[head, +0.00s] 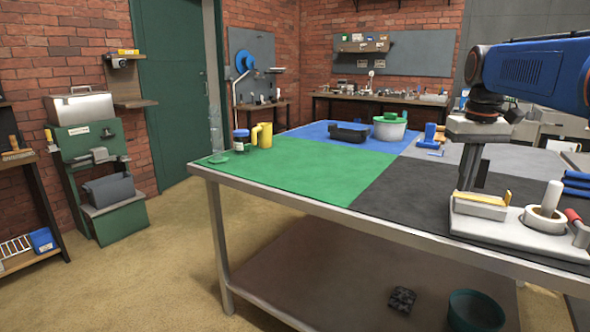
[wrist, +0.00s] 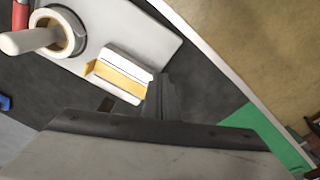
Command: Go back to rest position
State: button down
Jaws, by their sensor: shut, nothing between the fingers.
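My gripper (head: 470,186) points down over the right part of the table, above the dark section. Its fingers are together with nothing between them, close behind a white block with a yellow top (head: 482,204). In the wrist view the gripper fingers (wrist: 163,98) show as a dark narrow shape beside the same white and yellow block (wrist: 120,74). I cannot tell if the fingers touch the block. My blue arm reaches in from the upper right.
The green section (head: 290,170) of the table is mostly clear.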

jog(key=s+a+f+t, duration=0.2)
jog(key=s+a+f, duration=0.3)
jog(key=s+f, duration=0.6)
jog(key=s+a+f+t, duration=0.2)
jog(key=s+a+f, duration=0.4)
jog(key=s+f, duration=0.5)
jog(key=s, duration=0.2)
jog(key=shift+s+a+f+n, duration=0.2)
jog(key=shift+s+n, duration=0.1)
jog(key=shift+s, duration=0.1)
